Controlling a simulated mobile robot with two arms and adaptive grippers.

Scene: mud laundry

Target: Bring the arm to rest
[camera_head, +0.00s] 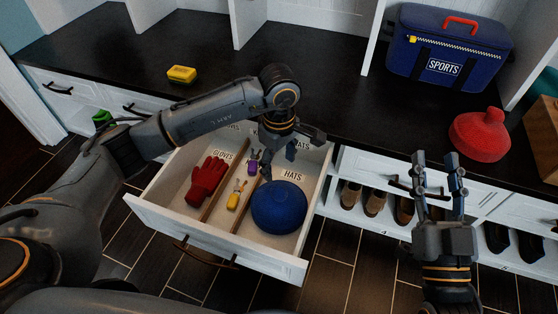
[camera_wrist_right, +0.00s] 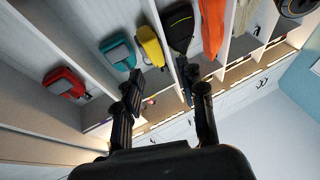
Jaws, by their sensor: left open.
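My left arm comes in from the left over the open drawer (camera_head: 160,208). My left gripper (camera_head: 279,162) is open and points down just above the blue hat (camera_head: 279,208), which sits in the drawer's right compartment by the HATS label. I cannot tell whether a fingertip touches the hat. My right gripper (camera_head: 436,163) points up at the right, in front of the white cabinet. Its two fingers stand apart with nothing between them; the right wrist view also shows this gripper (camera_wrist_right: 163,95) open and empty.
The drawer also holds a red glove (camera_head: 206,180), a yellow item (camera_head: 235,198) and a purple item (camera_head: 253,165) between wooden dividers. On the dark counter are a yellow box (camera_head: 181,74), a blue SPORTS bag (camera_head: 445,58) and a red rounded object (camera_head: 480,135). Shoes (camera_head: 375,202) fill the lower shelf.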

